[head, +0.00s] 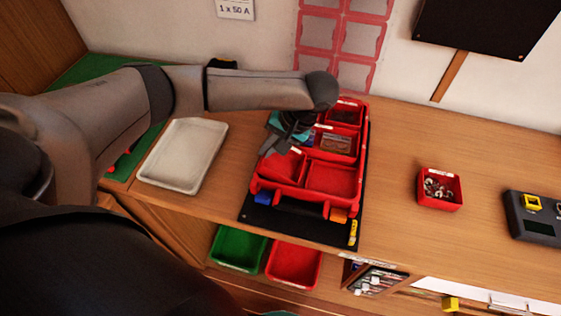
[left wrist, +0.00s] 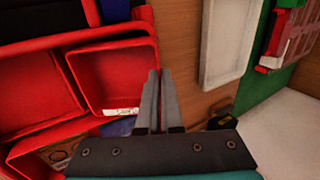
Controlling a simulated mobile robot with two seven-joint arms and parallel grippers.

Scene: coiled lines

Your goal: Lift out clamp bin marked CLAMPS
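An open red case (head: 364,140) with several red compartments lies on a black mat on the bench. A small red bin (head: 281,168) is at its left front; it also shows in the left wrist view (left wrist: 108,75), empty as far as I see. Its white label is too small to read. My left gripper (head: 290,143) reaches down over the case's left side. In the left wrist view its fingers (left wrist: 157,75) are close together on either side of the bin's wall, near the labelled end. I cannot tell whether the bin is raised. My right gripper is out of view.
A white tray (head: 183,155) lies left of the case. A red bin of small parts (head: 439,189) and a dark grey device (head: 535,218) stand to the right. Green (head: 238,249) and red (head: 294,264) bins sit below the bench edge. Bench between case and parts bin is clear.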

